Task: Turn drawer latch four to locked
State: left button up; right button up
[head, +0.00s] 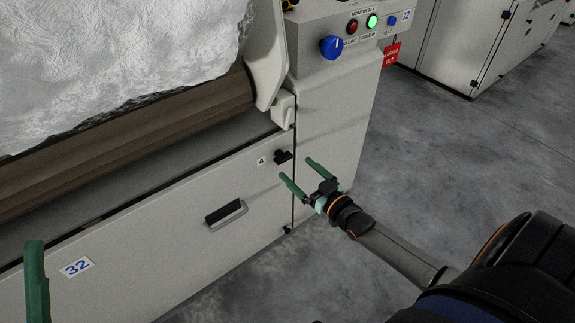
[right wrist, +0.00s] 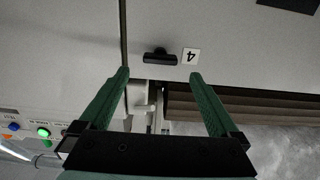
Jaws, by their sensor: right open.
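Drawer latch four (head: 283,156) is a small black knob at the upper right corner of the pale drawer front (head: 160,245). A white label with a 4 (head: 261,161) is beside it on the left. My right gripper (head: 296,169) is open and empty, just in front of the latch and apart from it. In the right wrist view, the latch (right wrist: 160,58) shows as a dark bar lying across the picture, beyond and between the two green fingertips (right wrist: 160,74). One green finger of my left gripper (head: 36,280) shows at the lower left; its other finger is hidden.
A black recessed drawer handle (head: 226,213) is lower left of the latch. A brown roller (head: 130,135) with white fibre lies left. Grey floor is open to the right.

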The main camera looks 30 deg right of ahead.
aim_at(286, 159)
jog(key=w+b, duration=0.1)
jog(key=w, duration=0.4)
jog(key=shift+w+a+b, duration=0.2)
jog(key=shift+w+b, duration=0.1)
jog(key=shift+b, duration=0.1)
pick_arm(q)
jog(key=f, duration=0.2)
jog(key=shift+d+f, duration=0.2)
jog(key=shift+f, duration=0.2)
pick_arm(e)
jog(key=c, duration=1.4)
